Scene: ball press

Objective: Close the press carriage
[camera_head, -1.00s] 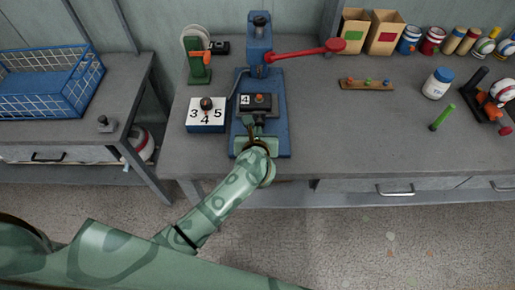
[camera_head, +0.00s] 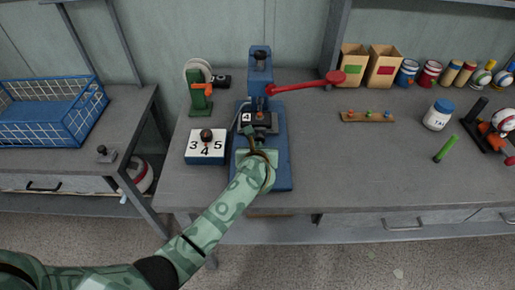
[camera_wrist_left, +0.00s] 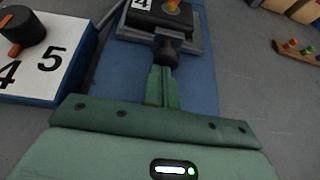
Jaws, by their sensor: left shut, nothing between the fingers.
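The blue press (camera_head: 261,75) stands on the grey workbench, with a long red lever (camera_head: 310,84) reaching to the right. Its dark carriage (camera_head: 264,122), with a white label reading 4 and an orange knob on top, sits on the blue base, partly under the press column. My left gripper (camera_head: 254,148) is at the front of the carriage, over the base. In the left wrist view its green fingers (camera_wrist_left: 162,85) are shut and empty, with their tips right at the black front knob (camera_wrist_left: 167,52) of the carriage. I cannot tell whether they touch. My right gripper is out of view.
A numbered dial box (camera_head: 206,146) stands close left of the press, with a green reel stand (camera_head: 200,92) behind it. A small peg board (camera_head: 367,116) and a white bottle (camera_head: 438,114) are to the right.

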